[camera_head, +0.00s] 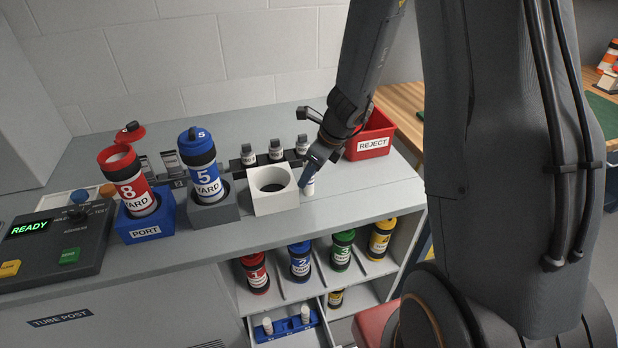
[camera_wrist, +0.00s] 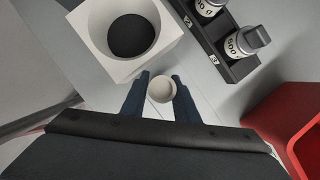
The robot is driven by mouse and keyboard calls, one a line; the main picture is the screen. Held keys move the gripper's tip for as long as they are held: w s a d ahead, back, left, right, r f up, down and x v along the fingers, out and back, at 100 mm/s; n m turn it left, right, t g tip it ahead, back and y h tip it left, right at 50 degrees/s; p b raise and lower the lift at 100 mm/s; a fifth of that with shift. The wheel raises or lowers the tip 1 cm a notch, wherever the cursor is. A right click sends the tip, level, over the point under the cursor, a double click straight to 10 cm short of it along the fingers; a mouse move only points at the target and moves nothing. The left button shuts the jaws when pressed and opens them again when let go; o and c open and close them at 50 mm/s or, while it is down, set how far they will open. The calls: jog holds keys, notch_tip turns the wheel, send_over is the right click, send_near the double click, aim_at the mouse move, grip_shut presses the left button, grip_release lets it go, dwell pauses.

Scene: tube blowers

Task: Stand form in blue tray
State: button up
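The form, a small pale upright roll (camera_head: 309,187), is at the front right of the bench, beside the white block. In the wrist view its round end (camera_wrist: 161,89) sits between my gripper's two dark blue fingers (camera_wrist: 160,92), which appear to touch it on both sides. My gripper (camera_head: 312,176) points down and is shut on it; I cannot tell whether its base touches the bench. The blue tray (camera_head: 286,329) lies in the open drawer below the bench and has small white rolls standing in it.
The white block with a round hole (camera_head: 290,201) is close left of my gripper. A dark rack of small weights (camera_head: 248,161) is behind, and the red REJECT bin (camera_head: 372,140) is behind right. Canisters (camera_head: 301,260) stand in shelves above the drawer. A blue PORT holder (camera_head: 146,230) is left.

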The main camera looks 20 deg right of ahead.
grip_shut()
